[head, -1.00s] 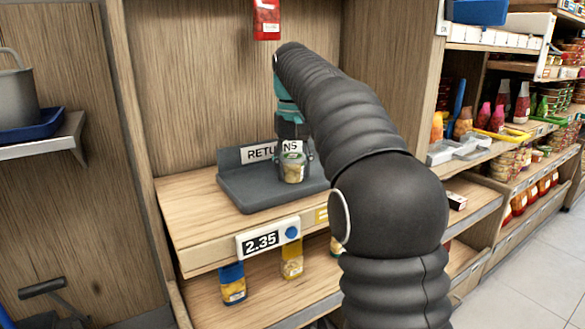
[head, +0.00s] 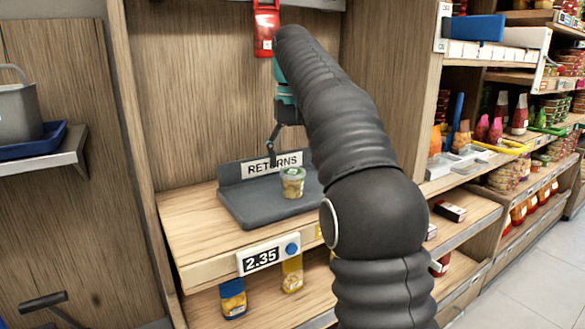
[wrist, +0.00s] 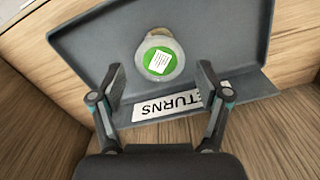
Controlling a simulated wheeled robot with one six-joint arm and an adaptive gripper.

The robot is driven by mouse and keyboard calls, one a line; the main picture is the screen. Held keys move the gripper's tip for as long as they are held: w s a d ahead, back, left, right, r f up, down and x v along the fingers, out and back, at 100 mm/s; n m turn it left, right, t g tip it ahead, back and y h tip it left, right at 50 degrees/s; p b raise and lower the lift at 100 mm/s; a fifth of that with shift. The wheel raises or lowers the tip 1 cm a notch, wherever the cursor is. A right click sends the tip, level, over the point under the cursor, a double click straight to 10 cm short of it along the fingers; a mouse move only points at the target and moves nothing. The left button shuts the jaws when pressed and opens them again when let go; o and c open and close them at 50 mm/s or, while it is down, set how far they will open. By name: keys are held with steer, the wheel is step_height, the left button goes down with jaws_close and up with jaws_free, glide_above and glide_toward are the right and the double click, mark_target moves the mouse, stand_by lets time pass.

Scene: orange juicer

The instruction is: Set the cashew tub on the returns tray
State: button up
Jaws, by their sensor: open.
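The cashew tub (head: 293,183) is a small clear tub with a green lid. It stands upright on the dark grey returns tray (head: 245,208), towards the tray's right side in the head view. In the wrist view the tub (wrist: 160,57) is seen from above, its green lid bearing a white label, with bare tray (wrist: 225,35) around it. My gripper (wrist: 160,82) is open and empty above the tray, its two fingers apart and clear of the tub. In the head view my arm partly hides the gripper, and one finger (head: 273,135) shows above the RETURNS sign.
The RETURNS sign (head: 272,165) stands along the tray's back edge. A 2.35 price tag (head: 262,259) is on the shelf front. Yellow and blue bottles (head: 233,298) stand on the shelf below. A red package (head: 265,28) hangs above. Bare wooden shelf (head: 187,222) lies left of the tray.

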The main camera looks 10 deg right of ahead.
steer(key=shift+r, duration=0.6)
steer(key=shift+s, duration=0.15)
steer(key=s+f+t, duration=0.2)
steer(key=s+f, duration=0.9)
steer(key=s, duration=0.4)
steer(key=s+f+t, duration=0.3)
steer(key=s+f, duration=0.8)
steer(key=s, duration=0.4)
steer(key=shift+a+t, duration=0.15)
steer(key=shift+t, duration=0.15)
steer(key=shift+f, duration=0.1)
